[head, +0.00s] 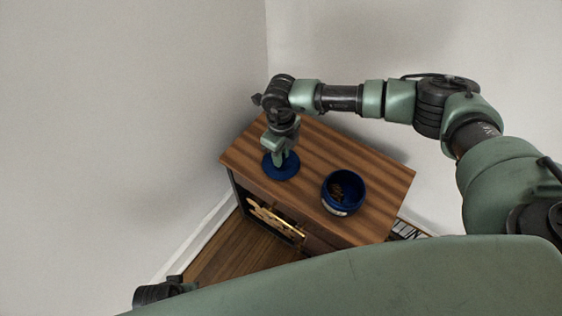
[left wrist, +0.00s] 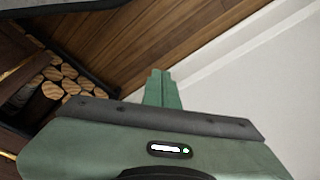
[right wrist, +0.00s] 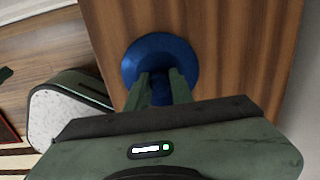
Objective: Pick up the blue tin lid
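The blue tin lid (head: 281,166) lies flat on the wooden cabinet top, toward its left end. It is a round disc with a darker raised middle, and it also shows in the right wrist view (right wrist: 185,56). My right gripper (head: 280,160) points straight down over it. Its fingers (right wrist: 159,80) are a little apart, and the lid's raised middle fills the gap between them. The blue tin (head: 343,192) stands open to the right of the lid, with brown contents inside. My left gripper (left wrist: 161,76) is shut and empty, low beside the cabinet, over the floor and skirting board.
The wooden cabinet (head: 375,180) stands in a corner between plain walls. Cut logs (left wrist: 62,78) show in its open lower front. A rounded pale object with a dark rim (right wrist: 65,108) is near the cabinet's edge. The wooden floor (head: 225,262) is clear at the left.

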